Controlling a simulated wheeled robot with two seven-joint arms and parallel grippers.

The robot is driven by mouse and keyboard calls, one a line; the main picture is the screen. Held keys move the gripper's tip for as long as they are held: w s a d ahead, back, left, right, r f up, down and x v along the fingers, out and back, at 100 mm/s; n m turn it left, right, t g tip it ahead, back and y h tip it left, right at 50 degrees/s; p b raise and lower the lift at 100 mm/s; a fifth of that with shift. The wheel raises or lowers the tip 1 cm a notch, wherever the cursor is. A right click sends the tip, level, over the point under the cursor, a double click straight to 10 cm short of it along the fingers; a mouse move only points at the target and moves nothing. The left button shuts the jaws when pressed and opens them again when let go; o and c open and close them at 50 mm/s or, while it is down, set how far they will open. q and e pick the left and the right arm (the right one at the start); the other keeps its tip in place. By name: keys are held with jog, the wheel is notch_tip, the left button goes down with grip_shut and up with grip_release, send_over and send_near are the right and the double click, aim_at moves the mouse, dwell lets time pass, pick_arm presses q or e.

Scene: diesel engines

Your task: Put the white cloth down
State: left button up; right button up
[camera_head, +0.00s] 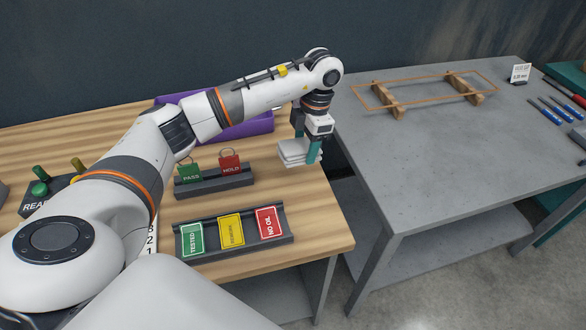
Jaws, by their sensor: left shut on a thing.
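The white cloth (297,154) is a small folded stack. My left gripper (309,148) is shut on it, with teal fingers at its right part. The cloth is near the right edge of the wooden table (325,228), to the right of the red HOLD tag. I cannot tell whether it touches the table top or hangs just above it. My right gripper is not in view.
A rack with PASS and HOLD tags (230,165) and a tray with TESTED, yellow and NO OIL cards (231,231) stand on the wooden table. A purple bin (258,124) is behind. The grey table (430,150) holds a wooden frame (397,107) and screwdrivers; its middle is clear.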

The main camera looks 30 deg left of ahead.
pick_arm(q)
jog(key=n, duration=0.2)
jog(key=a+n, duration=0.1)
jog(key=n, duration=0.1)
jog(key=a+n+h+p, duration=0.1)
jog(key=n, duration=0.1)
jog(key=shift+w+a+r+t, duration=0.1)
jog(key=shift+w+r+t, duration=0.05)
jog(key=shift+r+t, duration=0.25)
jog(key=n, duration=0.2)
jog(key=a+n, duration=0.1)
jog(key=n, duration=0.1)
jog(key=shift+w+t, duration=0.1)
jog(key=shift+t, duration=0.2)
jog(key=shift+a+r+n+p, duration=0.1)
jog(key=shift+a+n+p, duration=0.2)
jog(key=shift+n, duration=0.7)
